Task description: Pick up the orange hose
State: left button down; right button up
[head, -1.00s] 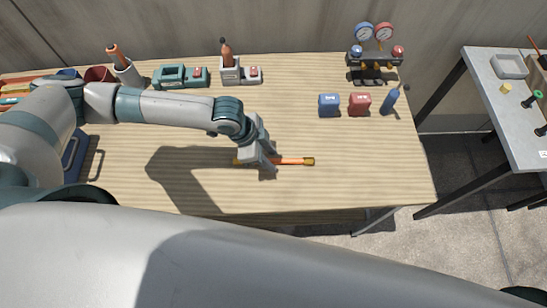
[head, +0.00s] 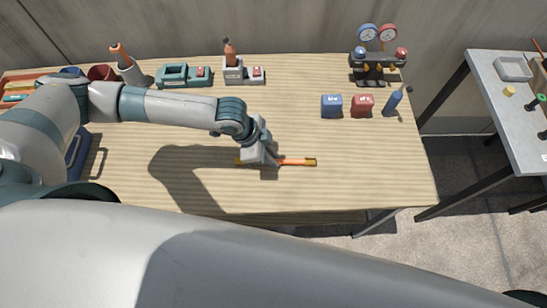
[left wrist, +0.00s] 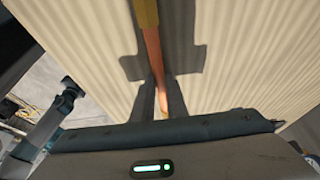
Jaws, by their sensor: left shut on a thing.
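The orange hose (head: 297,162) is a short, straight length with brass-yellow ends, lying crosswise near the front of the wooden workbench (head: 370,180). My left gripper (head: 268,162) is over its middle-left part, shut on it, and hides the stretch between the fingers. The hose is at or very near the bench top; I cannot tell if there is a gap. In the left wrist view the hose (left wrist: 154,55) runs down from the top edge toward the dark gripper body, with shadows beside it. My right gripper is not in view.
Blue (head: 331,106) and red (head: 362,105) boxes and a blue bottle (head: 392,102) stand at the right. A gauge manifold (head: 376,65) is behind them. Teal (head: 185,76) and grey (head: 243,72) holders line the back. A grey side table (head: 510,95) stands apart. Bench right of the hose is clear.

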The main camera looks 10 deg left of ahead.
aim_at(279, 160)
pick_arm(q)
jog(key=shift+r, duration=0.1)
jog(key=shift+r+b, duration=0.35)
jog(key=shift+r, duration=0.2)
notch_tip(279, 160, up, 2)
jog(key=shift+w+r+b, duration=0.1)
jog(key=shift+b, duration=0.35)
jog(key=s+d+r, duration=0.1)
jog(key=s+r, duration=0.2)
jog(key=s, duration=0.3)
jog(key=s+d+r+b, duration=0.1)
jog(key=s+r, duration=0.3)
jog(key=s, duration=0.1)
jog(key=shift+s+d+r, duration=0.2)
jog(key=shift+s+r, duration=0.05)
jog(key=shift+s, duration=0.1)
